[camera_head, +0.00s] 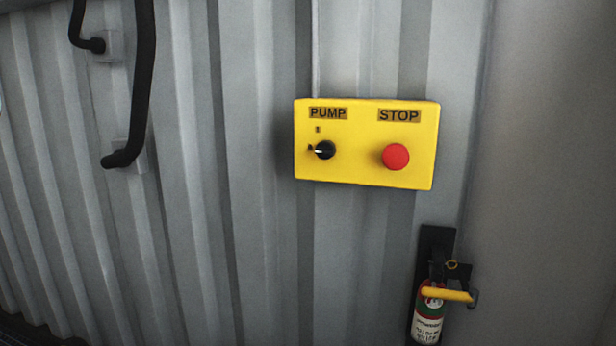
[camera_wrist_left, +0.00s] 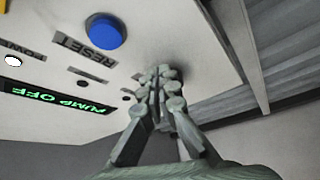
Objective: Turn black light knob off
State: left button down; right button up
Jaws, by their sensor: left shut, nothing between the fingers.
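My left gripper (camera_wrist_left: 162,75) shows in the left wrist view. Its fingers are together and empty, with the tips at or very close to the pale control panel (camera_wrist_left: 190,30). I cannot tell whether they touch it. No black light knob can be clearly made out there; small dark marks and labels lie just left of the fingertips, and the fingers hide part of the panel. The head view shows a black knob (camera_head: 325,150) under the word PUMP on a yellow box (camera_head: 360,175), with its white pointer to the left. Neither gripper is in the head view.
The panel carries a blue RESET button (camera_wrist_left: 105,31), a green PUMP OFF display (camera_wrist_left: 55,97) and a white lamp (camera_wrist_left: 13,60). The yellow box has a red STOP button (camera_head: 396,157).

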pick_arm(q)
jog(key=s+a+b, duration=0.1)
jog(key=s, duration=0.5)
jog(key=shift+b, duration=0.35)
